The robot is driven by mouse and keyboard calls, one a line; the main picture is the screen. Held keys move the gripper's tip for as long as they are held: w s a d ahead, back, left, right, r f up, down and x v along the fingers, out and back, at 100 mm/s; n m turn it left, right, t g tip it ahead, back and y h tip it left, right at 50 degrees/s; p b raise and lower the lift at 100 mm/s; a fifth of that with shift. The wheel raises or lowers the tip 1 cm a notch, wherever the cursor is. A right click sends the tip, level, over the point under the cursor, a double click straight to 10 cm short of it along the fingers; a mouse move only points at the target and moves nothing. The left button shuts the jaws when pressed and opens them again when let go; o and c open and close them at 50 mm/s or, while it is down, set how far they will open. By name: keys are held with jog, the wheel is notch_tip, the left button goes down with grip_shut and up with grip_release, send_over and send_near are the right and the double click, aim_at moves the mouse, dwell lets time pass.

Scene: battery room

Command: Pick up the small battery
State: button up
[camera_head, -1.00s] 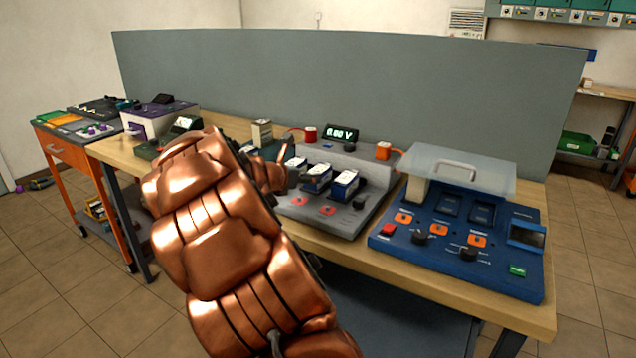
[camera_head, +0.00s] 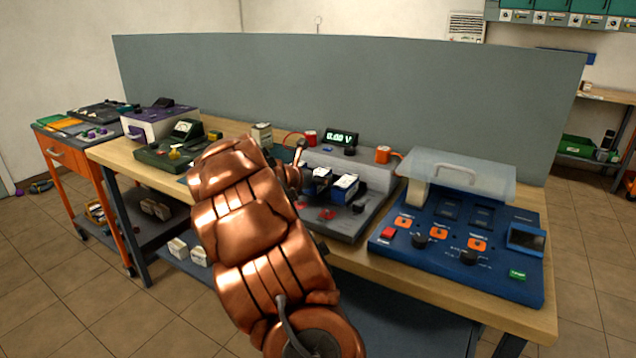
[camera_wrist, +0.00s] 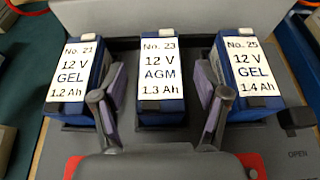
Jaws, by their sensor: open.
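Three small blue batteries with white labels sit in a row in the grey tester. In the wrist view they are No. 21 GEL 1.2 Ah (camera_wrist: 75,75), No. 23 AGM 1.3 Ah (camera_wrist: 161,75) and No. 25 GEL 1.4 Ah (camera_wrist: 250,75). My gripper (camera_wrist: 159,95) is open and empty, its fingers left and right of the front end of No. 23. I cannot tell its height above them. In the head view, No. 25 (camera_head: 345,187) shows clearly, while my arm and gripper hide the left side of the row.
The grey tester (camera_head: 376,212) has a 0.00 V display (camera_head: 341,137). A blue console (camera_head: 455,255) with a raised clear lid (camera_head: 460,172) stands right of it. A green meter (camera_head: 170,155) and a small pale box (camera_head: 262,134) stand left. A grey panel (camera_head: 350,85) bounds the bench behind.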

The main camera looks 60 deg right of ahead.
jog(key=shift+c, duration=0.4)
grip_shut()
